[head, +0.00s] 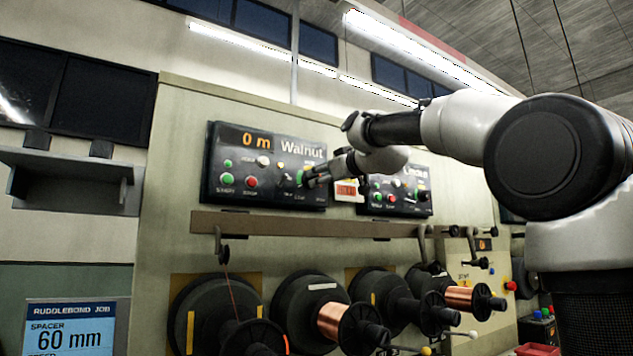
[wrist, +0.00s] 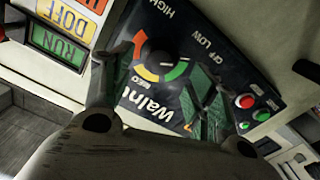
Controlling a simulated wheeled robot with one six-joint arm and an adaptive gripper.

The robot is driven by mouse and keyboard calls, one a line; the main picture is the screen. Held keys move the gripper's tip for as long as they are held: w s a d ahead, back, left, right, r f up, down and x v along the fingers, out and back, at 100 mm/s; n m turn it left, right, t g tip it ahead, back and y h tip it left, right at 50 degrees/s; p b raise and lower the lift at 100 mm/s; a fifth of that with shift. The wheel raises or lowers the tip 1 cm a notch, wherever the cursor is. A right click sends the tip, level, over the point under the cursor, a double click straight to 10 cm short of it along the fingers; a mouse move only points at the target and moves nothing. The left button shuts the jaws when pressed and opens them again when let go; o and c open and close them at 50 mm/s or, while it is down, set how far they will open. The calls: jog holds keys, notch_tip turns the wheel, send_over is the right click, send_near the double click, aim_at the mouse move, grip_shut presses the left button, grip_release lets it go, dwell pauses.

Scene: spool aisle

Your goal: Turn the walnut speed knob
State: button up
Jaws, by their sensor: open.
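The Walnut panel (head: 240,170) is a dark box on the wall in the head view, with a display reading 0 m. In the wrist view, the Walnut speed knob (wrist: 160,62) is dark and round inside an orange and green ring, with OFF, LOW, MED and HIGH lettered around it. Its pointer is too unclear to read. My gripper (head: 308,180) is at the panel's right side and hides most of the knob in the head view. In the wrist view my gripper (wrist: 162,88) is open, its fingers spread to either side of the knob. I cannot tell whether they touch it.
A second panel (head: 395,195) is right of the Walnut one. A rail (head: 290,226) runs below, above spools, some with copper wire (head: 330,320). In the wrist view, a red button (wrist: 247,101) and a green button (wrist: 261,115) are right of the fingers; a RUN sign (wrist: 57,43) is left.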

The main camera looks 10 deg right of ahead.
jog(key=x, duration=0.5)
jog(key=shift+w, duration=0.1)
jog(key=shift+c, duration=0.3)
jog(key=c, duration=0.9)
